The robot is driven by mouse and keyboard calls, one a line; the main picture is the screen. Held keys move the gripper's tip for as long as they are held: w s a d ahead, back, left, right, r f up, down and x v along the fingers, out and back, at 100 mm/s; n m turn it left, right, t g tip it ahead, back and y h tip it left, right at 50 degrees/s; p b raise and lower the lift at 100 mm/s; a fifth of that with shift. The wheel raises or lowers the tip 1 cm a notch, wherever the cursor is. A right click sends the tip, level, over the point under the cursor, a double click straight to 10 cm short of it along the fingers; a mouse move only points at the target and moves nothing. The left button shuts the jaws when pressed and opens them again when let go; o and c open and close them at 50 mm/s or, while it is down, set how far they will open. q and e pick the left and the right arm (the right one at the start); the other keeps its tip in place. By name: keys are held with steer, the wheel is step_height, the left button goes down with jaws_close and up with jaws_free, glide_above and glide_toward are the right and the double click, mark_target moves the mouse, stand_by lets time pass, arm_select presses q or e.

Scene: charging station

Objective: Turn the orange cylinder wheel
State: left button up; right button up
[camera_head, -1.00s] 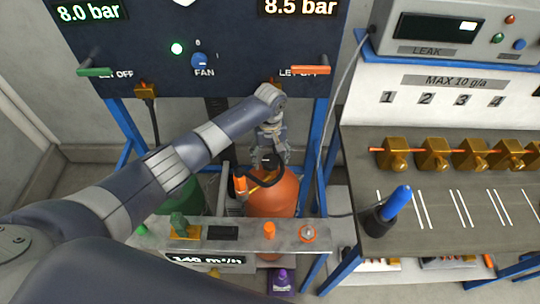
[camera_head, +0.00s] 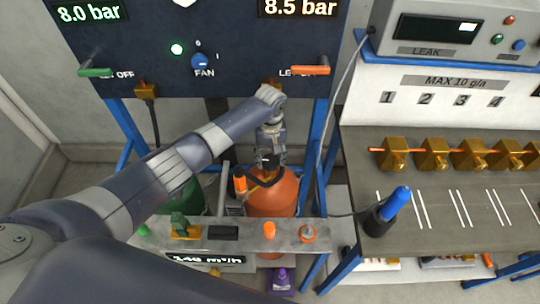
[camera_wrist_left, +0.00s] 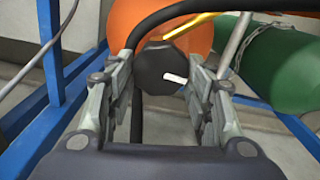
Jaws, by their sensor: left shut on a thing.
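The orange cylinder (camera_head: 272,195) stands behind the narrow metal bench in the head view. It also shows at the top of the left wrist view (camera_wrist_left: 140,22). Its wheel (camera_wrist_left: 160,65) is a dark, faceted knob with a white mark, facing the wrist camera. My left gripper (camera_head: 268,162) reaches down over the cylinder's top. In the left wrist view its fingers (camera_wrist_left: 162,85) stand on either side of the wheel and are shut on it. In the head view the fingers partly hide the wheel. My right gripper is not in view.
A green cylinder (camera_head: 182,190) stands left of the orange one. Blue frame posts (camera_head: 322,125) flank the space, and a black hose (camera_wrist_left: 155,22) crosses by the wheel. The metal bench (camera_head: 335,232) carries several fittings. A workbench (camera_head: 365,150) stands at right.

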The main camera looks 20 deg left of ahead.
arm_select(q)
steer(key=m+p, duration=0.1)
steer(key=m, duration=0.2)
steer(key=shift+d, duration=0.15)
steer(key=m+p, duration=0.1)
steer(key=m, duration=0.3)
steer(key=shift+d+m, duration=0.1)
steer(key=shift+m, duration=0.3)
steer(key=m+p, duration=0.1)
steer(key=m, duration=0.3)
steer(key=shift+d, duration=0.1)
steer(key=m, duration=0.5)
steer(key=shift+s, duration=0.15)
steer(key=o, duration=1.1)
steer(key=shift+c, duration=0.2)
